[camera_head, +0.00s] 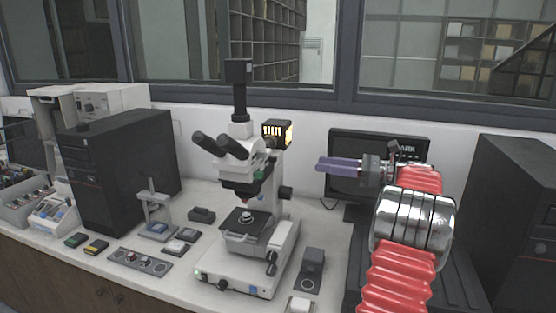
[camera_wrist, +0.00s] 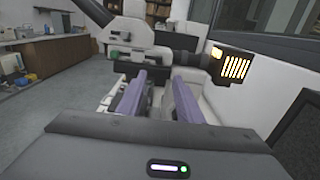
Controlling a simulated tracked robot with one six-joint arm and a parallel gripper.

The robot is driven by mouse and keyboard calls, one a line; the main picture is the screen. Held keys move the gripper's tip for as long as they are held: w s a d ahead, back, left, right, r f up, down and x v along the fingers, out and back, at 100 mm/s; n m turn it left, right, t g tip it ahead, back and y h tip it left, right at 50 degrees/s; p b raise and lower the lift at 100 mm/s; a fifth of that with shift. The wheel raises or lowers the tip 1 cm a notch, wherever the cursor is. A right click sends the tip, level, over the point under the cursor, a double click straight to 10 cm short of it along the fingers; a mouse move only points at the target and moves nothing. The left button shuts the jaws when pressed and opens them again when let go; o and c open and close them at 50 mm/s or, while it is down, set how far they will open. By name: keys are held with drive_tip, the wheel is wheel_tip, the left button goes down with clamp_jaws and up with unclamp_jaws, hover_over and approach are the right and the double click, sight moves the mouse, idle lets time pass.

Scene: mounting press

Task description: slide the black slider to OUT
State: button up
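The microscope (camera_head: 250,190) stands on the bench, left of my gripper (camera_head: 342,163). In the wrist view its white body (camera_wrist: 135,35) fills the upper middle, ahead of my gripper (camera_wrist: 160,85). A dark part with a small green mark (camera_wrist: 115,54) shows low on its side there; I cannot tell whether this is the black slider. No OUT label can be read. My gripper's two purple fingers are apart with nothing between them. They point left towards the microscope, apart from it in the head view.
A lit lamp housing (camera_head: 277,134) sticks out behind the microscope; it also shows in the wrist view (camera_wrist: 234,66). A monitor (camera_head: 345,190) stands behind my arm. A black computer tower (camera_head: 118,158) stands at left. Several small blocks lie on the front of the bench.

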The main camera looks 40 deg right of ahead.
sight(273, 159)
drive_tip(key=shift+w+a, duration=0.1)
drive_tip(key=shift+w, duration=0.05)
drive_tip(key=x, duration=1.4)
drive_tip(key=shift+c, duration=0.2)
clamp_jaws()
idle(0.4)
